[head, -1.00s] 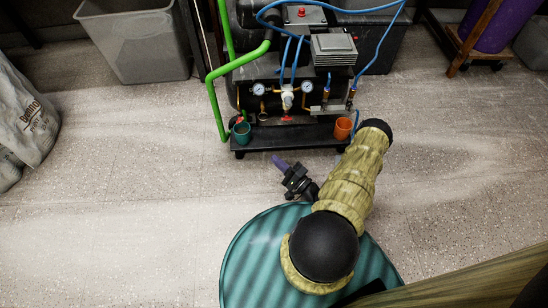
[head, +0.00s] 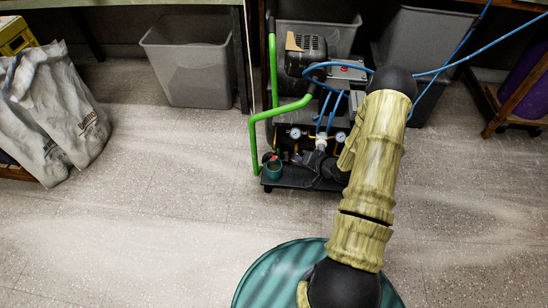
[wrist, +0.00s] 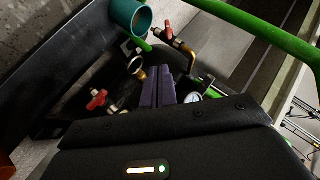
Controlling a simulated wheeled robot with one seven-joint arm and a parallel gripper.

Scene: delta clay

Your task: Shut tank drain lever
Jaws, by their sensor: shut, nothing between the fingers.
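My gripper (wrist: 163,75) shows purple fingers in the wrist view, closed together and empty, pointing in among the compressor's fittings. A red-handled lever (wrist: 168,30) on a brass fitting is ahead of the fingertips, beside the teal cup (wrist: 130,17). A second red handle (wrist: 97,100) is left of the fingers. Neither visibly touches them. I cannot tell which handle is the tank drain lever. In the head view, a small red part (head: 267,157) shows by the teal cup (head: 274,169); my arm and gripper hide the right part of the compressor front.
The green pipe (head: 280,113) runs down the compressor's left side; it crosses the wrist view's upper right. Pressure gauges (head: 295,133) sit close to the gripper. Blue hoses (head: 450,62) stretch right. A grey bin (head: 187,65) and sacks (head: 60,115) stand left.

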